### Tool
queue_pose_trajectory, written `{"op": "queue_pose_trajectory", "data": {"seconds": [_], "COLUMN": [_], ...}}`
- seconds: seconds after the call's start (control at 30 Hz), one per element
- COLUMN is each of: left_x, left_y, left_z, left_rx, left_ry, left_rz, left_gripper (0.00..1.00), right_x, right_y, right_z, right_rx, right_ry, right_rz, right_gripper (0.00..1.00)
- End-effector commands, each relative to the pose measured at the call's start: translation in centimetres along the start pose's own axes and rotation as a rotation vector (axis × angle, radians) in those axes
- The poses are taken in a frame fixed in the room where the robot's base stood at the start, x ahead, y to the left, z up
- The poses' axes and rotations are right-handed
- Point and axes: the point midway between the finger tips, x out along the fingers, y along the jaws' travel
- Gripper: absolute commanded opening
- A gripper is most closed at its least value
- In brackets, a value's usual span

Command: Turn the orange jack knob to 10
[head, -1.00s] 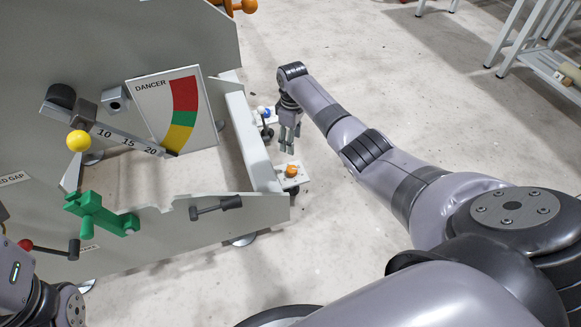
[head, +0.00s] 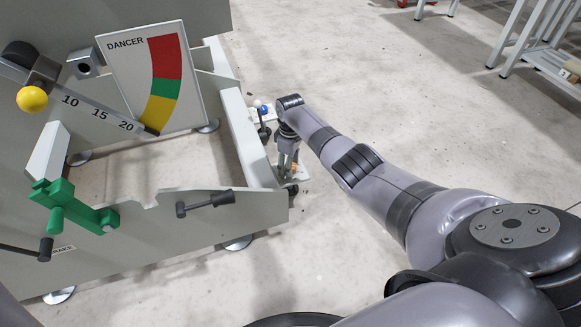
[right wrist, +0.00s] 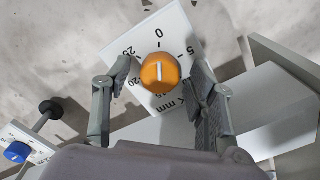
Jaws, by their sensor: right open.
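The orange jack knob (right wrist: 160,73) sits on a white dial plate (right wrist: 180,38) in the right wrist view. Its white mark line points roughly at the 0. The 5 is to the right of the 0, and 25 and 20 are at left; the 10 is not readable. My right gripper (right wrist: 160,82) is open, with one finger on each side of the knob; I cannot tell if they touch it. In the head view my right gripper (head: 287,165) is down at the plate, and only a sliver of the knob (head: 295,168) shows. My left gripper is out of view.
A blue knob (right wrist: 17,152) and a black-ended lever (right wrist: 50,109) are near the plate; the blue knob also shows in the head view (head: 264,110). The grey gantry frame (head: 245,135) stands close at left. Open floor lies to the right.

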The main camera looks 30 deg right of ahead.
Motion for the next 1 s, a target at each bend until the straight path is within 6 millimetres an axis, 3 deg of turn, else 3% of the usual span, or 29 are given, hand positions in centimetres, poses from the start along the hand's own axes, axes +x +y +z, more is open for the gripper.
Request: {"op": "queue_pose_trajectory", "data": {"seconds": [0.27,1.0], "left_x": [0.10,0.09], "left_y": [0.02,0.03], "left_z": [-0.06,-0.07], "left_rx": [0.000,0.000], "left_ry": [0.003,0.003], "left_rz": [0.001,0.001], "left_gripper": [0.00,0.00], "right_x": [0.02,0.03], "right_y": [-0.01,-0.02], "right_z": [-0.04,-0.02], "right_rx": [0.000,0.000], "right_ry": [0.001,0.001], "right_rz": [0.000,0.000], "right_gripper": [0.52,0.04]}}
